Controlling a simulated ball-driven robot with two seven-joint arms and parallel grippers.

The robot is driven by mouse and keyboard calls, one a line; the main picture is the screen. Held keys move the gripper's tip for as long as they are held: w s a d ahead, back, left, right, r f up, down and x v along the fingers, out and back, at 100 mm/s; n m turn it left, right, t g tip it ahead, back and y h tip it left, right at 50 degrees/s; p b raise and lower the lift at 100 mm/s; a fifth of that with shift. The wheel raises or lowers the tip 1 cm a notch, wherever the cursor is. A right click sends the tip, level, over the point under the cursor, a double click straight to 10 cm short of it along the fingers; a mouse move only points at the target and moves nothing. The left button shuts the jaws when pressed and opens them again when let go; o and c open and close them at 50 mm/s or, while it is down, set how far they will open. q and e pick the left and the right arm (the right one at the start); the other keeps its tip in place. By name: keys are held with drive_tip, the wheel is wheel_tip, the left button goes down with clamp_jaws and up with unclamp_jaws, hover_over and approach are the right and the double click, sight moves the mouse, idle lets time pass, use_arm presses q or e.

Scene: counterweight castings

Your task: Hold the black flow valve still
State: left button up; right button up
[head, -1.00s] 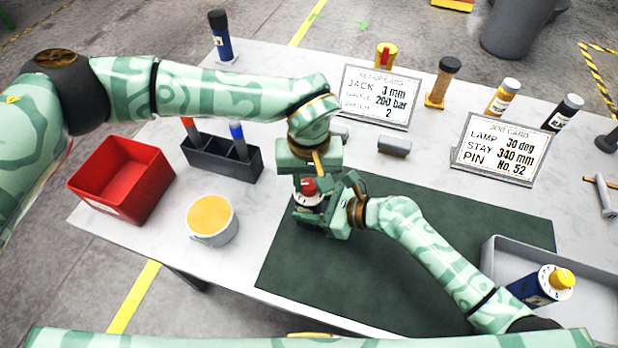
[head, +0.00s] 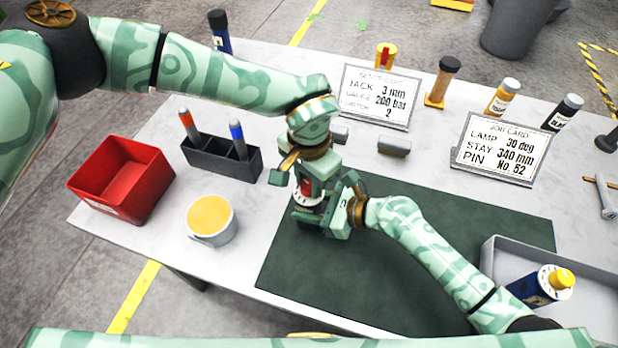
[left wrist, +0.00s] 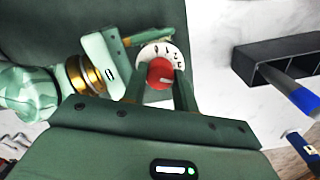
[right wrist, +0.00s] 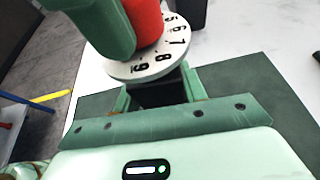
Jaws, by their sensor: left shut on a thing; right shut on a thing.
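The black flow valve (right wrist: 160,94) stands on the dark green mat (head: 420,290). It carries a white numbered dial (right wrist: 150,66) and a red knob (left wrist: 160,74) on top. My right gripper (head: 325,217) is low at the valve and shut on its black body; the right wrist view shows the body between its fingers. My left gripper (head: 306,184) comes from above and is shut on the red knob. In the head view the grippers hide much of the valve.
A blue valve with a yellow knob (head: 562,278) lies in a grey tray (head: 500,250) at the right. Two cards stand behind the mat. The mat's front is clear.

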sight(308, 183)
use_arm(q)
drive_tip(key=shift+a+m, duration=0.1)
drive_tip(key=shift+m, duration=0.5)
use_arm(e)
drive_tip(key=shift+d, duration=0.1)
drive_tip(key=shift+w, duration=0.1)
use_arm(q)
drive_tip(key=o, duration=1)
wheel_tip(308, 183, up, 8)
drive_tip(key=shift+f, duration=0.25)
use_arm(e)
drive_tip(key=o, duration=1.5)
drive_tip(key=shift+c, duration=0.2)
